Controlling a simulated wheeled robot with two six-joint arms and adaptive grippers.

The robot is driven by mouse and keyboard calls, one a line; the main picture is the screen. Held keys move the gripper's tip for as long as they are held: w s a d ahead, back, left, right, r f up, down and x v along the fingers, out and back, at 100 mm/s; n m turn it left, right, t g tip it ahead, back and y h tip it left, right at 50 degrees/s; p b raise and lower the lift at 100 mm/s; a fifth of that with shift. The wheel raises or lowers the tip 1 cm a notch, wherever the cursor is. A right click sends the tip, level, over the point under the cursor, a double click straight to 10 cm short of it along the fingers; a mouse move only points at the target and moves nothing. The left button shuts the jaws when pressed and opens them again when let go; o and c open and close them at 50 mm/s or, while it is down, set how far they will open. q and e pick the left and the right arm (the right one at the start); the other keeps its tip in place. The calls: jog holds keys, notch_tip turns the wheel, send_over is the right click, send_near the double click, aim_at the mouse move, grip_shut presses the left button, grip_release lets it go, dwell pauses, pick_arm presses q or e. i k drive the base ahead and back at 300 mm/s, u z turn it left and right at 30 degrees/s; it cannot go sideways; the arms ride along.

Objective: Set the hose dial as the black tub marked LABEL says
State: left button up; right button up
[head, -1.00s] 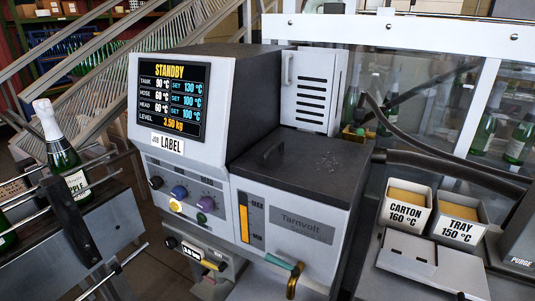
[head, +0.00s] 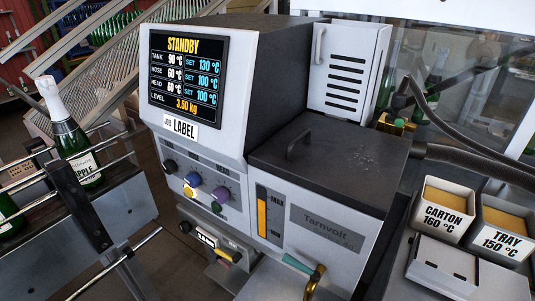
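The glue machine's screen (head: 187,73) reads STANDBY, with HOSE at 60 °C and its set value at 100 °C. TANK is 90 °C, set 130; HEAD is 60 °C, set 100. A card (head: 180,128) below reads JOB LABEL. No black tub marked LABEL is in view. Neither of my grippers is in view.
Tubs marked CARTON 160 °C (head: 443,217) and TRAY 150 °C (head: 501,240) stand at right. A white lidded box (head: 442,265) is before them. A bottle (head: 75,140) stands on the left conveyor. A brass-ended lever (head: 314,282) sticks out at the machine's front.

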aim_at(193, 179)
jog(key=z, duration=2.55)
jog(key=k, duration=0.7)
jog(key=u, duration=1.5)
